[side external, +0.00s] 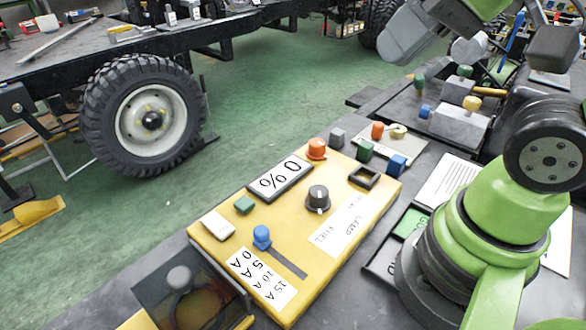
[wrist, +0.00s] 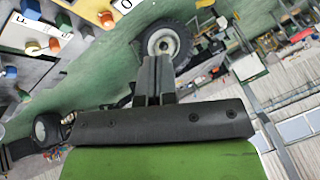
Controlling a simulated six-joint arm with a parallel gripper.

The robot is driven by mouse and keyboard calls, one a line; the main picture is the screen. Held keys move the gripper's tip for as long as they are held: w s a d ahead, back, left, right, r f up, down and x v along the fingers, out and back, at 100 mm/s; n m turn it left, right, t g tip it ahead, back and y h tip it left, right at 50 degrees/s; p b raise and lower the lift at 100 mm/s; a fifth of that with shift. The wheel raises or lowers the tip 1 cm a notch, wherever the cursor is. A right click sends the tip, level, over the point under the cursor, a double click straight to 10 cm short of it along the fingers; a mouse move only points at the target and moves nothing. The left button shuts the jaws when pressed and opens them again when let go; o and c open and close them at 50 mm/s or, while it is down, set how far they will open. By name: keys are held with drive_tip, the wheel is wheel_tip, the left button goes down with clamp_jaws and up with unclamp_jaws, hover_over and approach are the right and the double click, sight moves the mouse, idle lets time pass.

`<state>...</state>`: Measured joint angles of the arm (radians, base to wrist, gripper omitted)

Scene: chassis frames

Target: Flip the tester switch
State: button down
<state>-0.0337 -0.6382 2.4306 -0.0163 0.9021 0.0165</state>
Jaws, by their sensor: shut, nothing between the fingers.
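The yellow tester box (side external: 305,262) lies on the grey bench in the side view. I cannot tell for certain which piece is the switch. Part of the tester (wrist: 92,10) shows at the top edge of the wrist view. My gripper (wrist: 153,62) is shut and empty, pointing away from the tester.
Coloured plugs and blocks, including a blue block (side external: 397,165), stand behind the tester. A chassis with a large wheel (side external: 150,117) stands across the green floor. Papers (side external: 450,185) lie near my arm's base.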

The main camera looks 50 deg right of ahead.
drive_tip(key=shift+s+d+f+t, duration=0.1)
drive_tip(key=shift+s+t, duration=0.05)
drive_tip(key=shift+s, duration=0.25)
drive_tip(key=shift+s+d+f+t, duration=0.1)
drive_tip(key=shift+s+t, duration=0.05)
drive_tip(key=shift+s, duration=0.25)
drive_tip(key=w+a+n+g, duration=0.2)
drive_tip(key=w+a+g, duration=0.3)
drive_tip(key=w, duration=0.8)
drive_tip(key=w+a+f+n+g+h, duration=0.1)
drive_tip(key=w+a+f+g+h, duration=0.1)
drive_tip(key=w+a+f, duration=0.6)
wheel_tip(320, 180, down, 5)
drive_tip(key=shift+w+a+r+n, duration=0.1)
drive_tip(key=shift+w+a+n, duration=0.3)
drive_tip(key=shift+a, duration=0.8)
